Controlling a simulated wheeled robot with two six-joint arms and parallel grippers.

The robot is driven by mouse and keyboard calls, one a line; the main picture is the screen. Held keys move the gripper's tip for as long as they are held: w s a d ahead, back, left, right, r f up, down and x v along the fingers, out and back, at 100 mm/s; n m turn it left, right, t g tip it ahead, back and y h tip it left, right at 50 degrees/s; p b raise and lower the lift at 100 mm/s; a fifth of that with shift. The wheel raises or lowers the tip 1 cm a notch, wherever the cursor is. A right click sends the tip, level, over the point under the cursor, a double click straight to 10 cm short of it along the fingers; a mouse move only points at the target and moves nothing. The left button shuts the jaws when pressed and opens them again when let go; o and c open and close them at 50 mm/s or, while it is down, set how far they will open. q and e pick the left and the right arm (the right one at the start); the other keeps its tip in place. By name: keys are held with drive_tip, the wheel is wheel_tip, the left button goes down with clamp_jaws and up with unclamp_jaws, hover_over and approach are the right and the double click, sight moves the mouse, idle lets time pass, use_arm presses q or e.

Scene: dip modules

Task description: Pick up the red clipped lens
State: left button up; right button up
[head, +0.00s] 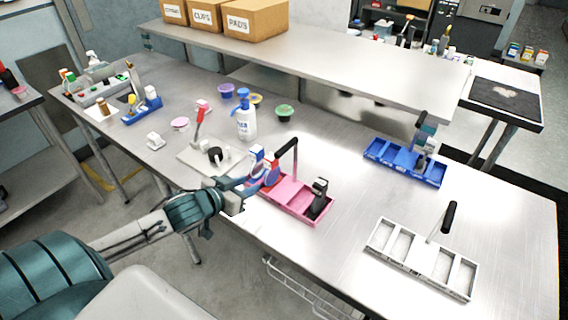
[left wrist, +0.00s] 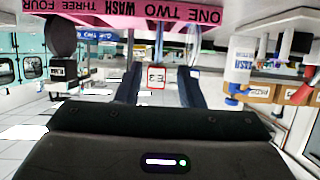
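The left gripper (head: 262,172) is at the left end of the pink tray (head: 290,197), its blue fingers spread around a small red piece (head: 272,174), which looks like the red clipped lens. In the left wrist view, a small white face with a red border and dark marks (left wrist: 156,79) shows between the two open fingers (left wrist: 159,86), with gaps on both sides. The fingers partly hide the piece in the head view. The pink tray's labelled edge (left wrist: 140,14) also shows in the left wrist view. My right gripper is not in view.
A black piece (head: 319,196) stands in the pink tray, which has a dark handle (head: 288,148). A white bottle (head: 245,122) stands behind. A blue tray (head: 385,153) and a white tray (head: 400,262) lie to the right, with clear steel tabletop between.

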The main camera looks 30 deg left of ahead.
sight(265, 175)
use_arm(q)
drive_tip(key=x, duration=0.3)
drive_tip(key=shift+r, duration=0.25)
drive_tip(key=shift+w+d+f, duration=0.1)
drive_tip(key=shift+w, duration=0.2)
drive_tip(key=shift+w+f, duration=0.1)
drive_tip(key=shift+w, duration=0.2)
drive_tip(key=shift+x, duration=1.15)
drive_tip(key=shift+w+d+f, duration=0.1)
drive_tip(key=shift+w+f, duration=0.05)
drive_tip(key=shift+w, duration=0.3)
drive_tip(key=p+x, duration=0.1)
drive_tip(key=x, duration=0.2)
drive_tip(key=shift+w+d+f, duration=0.15)
drive_tip(key=shift+w+f, duration=0.1)
drive_tip(key=shift+w, duration=0.25)
drive_tip(key=shift+s, duration=0.1)
drive_tip(key=c, duration=0.3)
clamp_jaws()
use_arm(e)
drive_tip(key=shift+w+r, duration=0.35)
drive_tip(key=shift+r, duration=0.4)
